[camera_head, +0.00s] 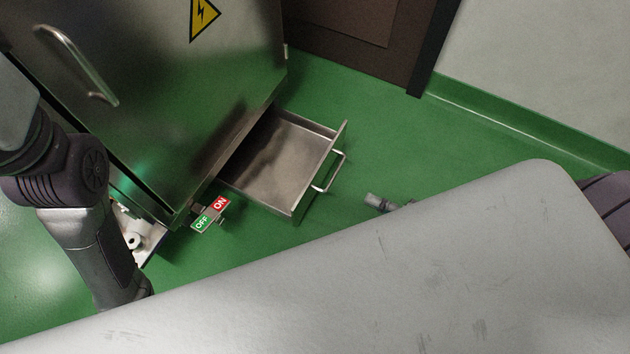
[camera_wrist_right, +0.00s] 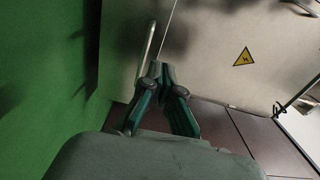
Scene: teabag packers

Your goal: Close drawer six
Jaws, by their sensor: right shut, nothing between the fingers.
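An open metal drawer (camera_head: 275,165) sticks out low from the steel cabinet (camera_head: 150,90), with a bar handle (camera_head: 331,172) on its front. The drawer looks empty. I see no number on it. My right gripper (camera_head: 375,201) is over the green floor just in front of the handle, apart from it; a grey body surface hides much of that arm. In the right wrist view my right gripper (camera_wrist_right: 160,72) is shut and empty, beside a bar handle (camera_wrist_right: 147,45) on a pale panel; whether they touch is unclear. My left arm is at the left; its gripper is out of sight.
A red and green ON/OFF sign (camera_head: 211,214) sits by the cabinet's lower corner. The cabinet bears a yellow warning sign (camera_head: 202,15) and another handle (camera_head: 78,66). A brown door (camera_head: 355,40) and pale wall stand behind. Green floor is clear right of the drawer.

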